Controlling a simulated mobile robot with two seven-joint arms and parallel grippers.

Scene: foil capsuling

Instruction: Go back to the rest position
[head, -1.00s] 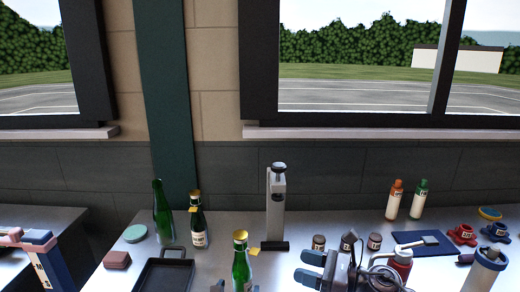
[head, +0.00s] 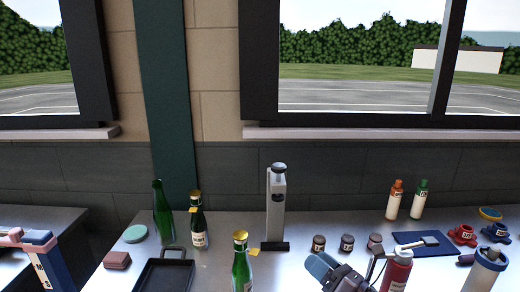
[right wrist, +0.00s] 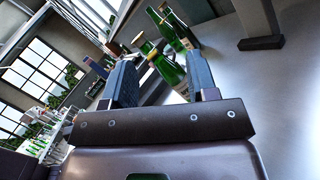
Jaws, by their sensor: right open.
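My right gripper (head: 336,274) is low in the head view, to the right of the front bottle. In the right wrist view its two dark fingers (right wrist: 162,78) stand apart with nothing held between them. A green bottle with a gold top (head: 241,268) stands at the front, another gold-topped one (head: 198,230) stands behind it to the left, and a green bottle without a gold top (head: 161,215) is farther left. A white upright press (head: 277,205) on a dark base stands behind the right gripper. My left gripper is not in view.
A black tray (head: 163,275) lies at the front left. Three small dark jars (head: 347,243), a red bottle (head: 396,272), a blue mat (head: 421,246) and two slim bottles (head: 394,201) are on the right. Bare tabletop (head: 330,222) shows behind the jars.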

